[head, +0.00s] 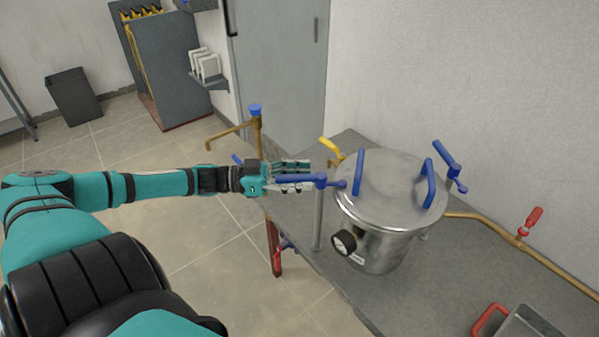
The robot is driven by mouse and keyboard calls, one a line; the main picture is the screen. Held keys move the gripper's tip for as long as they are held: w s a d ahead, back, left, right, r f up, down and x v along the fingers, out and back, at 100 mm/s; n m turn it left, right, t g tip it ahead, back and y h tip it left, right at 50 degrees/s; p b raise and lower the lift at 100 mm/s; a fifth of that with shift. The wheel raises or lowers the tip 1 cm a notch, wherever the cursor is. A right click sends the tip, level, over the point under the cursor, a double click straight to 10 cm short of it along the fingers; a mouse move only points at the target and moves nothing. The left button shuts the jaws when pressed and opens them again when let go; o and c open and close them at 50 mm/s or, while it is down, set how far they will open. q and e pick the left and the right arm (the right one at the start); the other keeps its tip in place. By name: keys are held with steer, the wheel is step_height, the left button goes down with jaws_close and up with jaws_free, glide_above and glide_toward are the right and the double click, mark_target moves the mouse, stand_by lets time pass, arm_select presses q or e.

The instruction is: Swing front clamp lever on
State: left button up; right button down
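A steel pot (378,240) with a round lid (392,190) stands on the grey bench. The lid carries two blue handles (359,172). A front clamp lever (322,181) with a blue bar sits at the pot's left side on a grey upright rod (318,220). A second blue clamp lever (452,165) stands at the pot's back right, tilted. My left gripper (293,176) reaches in from the left with its fingers at the outer end of the front lever's bar. Whether they grip it is unclear. My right gripper is not in view.
The bench (470,260) has brass pipes with a yellow-handled valve (331,148) behind the pot and a red-handled valve (530,220) at right. A metal tray with a red handle (489,320) lies at the bottom right. Open floor lies left of the bench.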

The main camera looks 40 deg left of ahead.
arm_select(q)
steer(key=shift+f, duration=0.15)
steer(key=shift+s+a, duration=0.4)
steer(key=shift+s, duration=0.05)
steer(key=v, duration=1)
steer(key=shift+s+a, duration=0.2)
steer(key=shift+a, duration=0.15)
